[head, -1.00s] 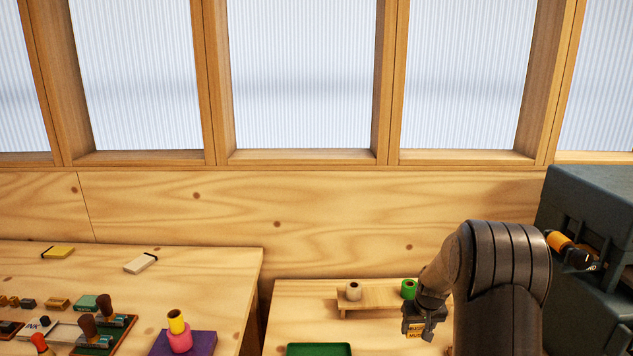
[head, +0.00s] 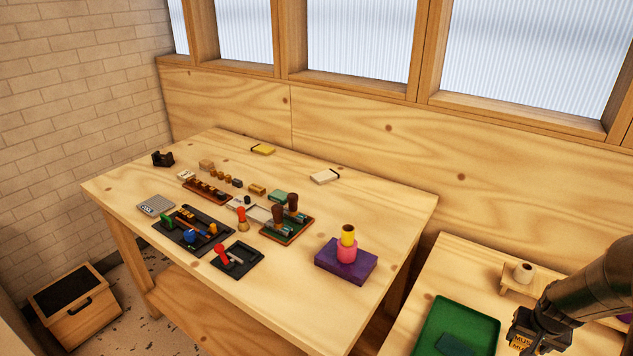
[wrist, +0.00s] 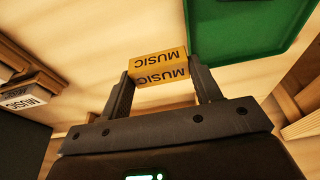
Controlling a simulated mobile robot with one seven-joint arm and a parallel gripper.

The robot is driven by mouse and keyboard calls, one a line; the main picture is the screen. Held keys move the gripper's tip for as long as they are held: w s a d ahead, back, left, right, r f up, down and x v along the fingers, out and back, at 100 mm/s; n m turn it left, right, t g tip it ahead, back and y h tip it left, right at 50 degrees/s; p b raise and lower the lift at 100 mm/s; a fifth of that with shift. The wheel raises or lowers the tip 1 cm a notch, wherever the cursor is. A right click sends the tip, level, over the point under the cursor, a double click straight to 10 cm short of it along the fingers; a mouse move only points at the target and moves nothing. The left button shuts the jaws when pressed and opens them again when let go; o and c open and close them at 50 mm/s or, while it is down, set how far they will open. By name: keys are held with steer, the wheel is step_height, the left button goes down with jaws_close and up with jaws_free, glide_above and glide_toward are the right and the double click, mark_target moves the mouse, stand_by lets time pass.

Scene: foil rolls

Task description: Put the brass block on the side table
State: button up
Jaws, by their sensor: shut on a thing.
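The brass block (wrist: 158,66), a yellow piece lettered MUSIC, is between the fingers of my gripper (wrist: 160,78) in the wrist view. My gripper is shut on it. In the head view my gripper (head: 530,334) is at the lower right, and part of the block (head: 521,344) shows in it. They are over the smaller right-hand table (head: 455,262), apparently the side table, right of the green tray (head: 432,312). I cannot tell how far the block is above the tabletop.
A small wooden stand (head: 515,281) with a pale roll (head: 523,271) is behind my gripper. The larger left table (head: 300,310) holds several tools, small blocks and a purple box (head: 346,262) with a pink and yellow roll. A wooden box (head: 75,305) stands on the floor.

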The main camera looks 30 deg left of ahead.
step_height(320, 180, up, 25)
steer(key=w+a, duration=0.3)
steer(key=a, duration=3.1)
glide_above(258, 271)
steer(key=a, duration=0.5)
steer(key=x, duration=0.4)
steer(key=s+x, duration=0.1)
steer(key=x, duration=0.3)
steer(key=s+x, duration=0.1)
steer(key=x, duration=0.3)
steer(key=shift+s+d+f, duration=0.1)
steer(key=shift+d+f, duration=0.15)
steer(key=shift+f, duration=2.25)
steer(key=shift+f, duration=0.1)
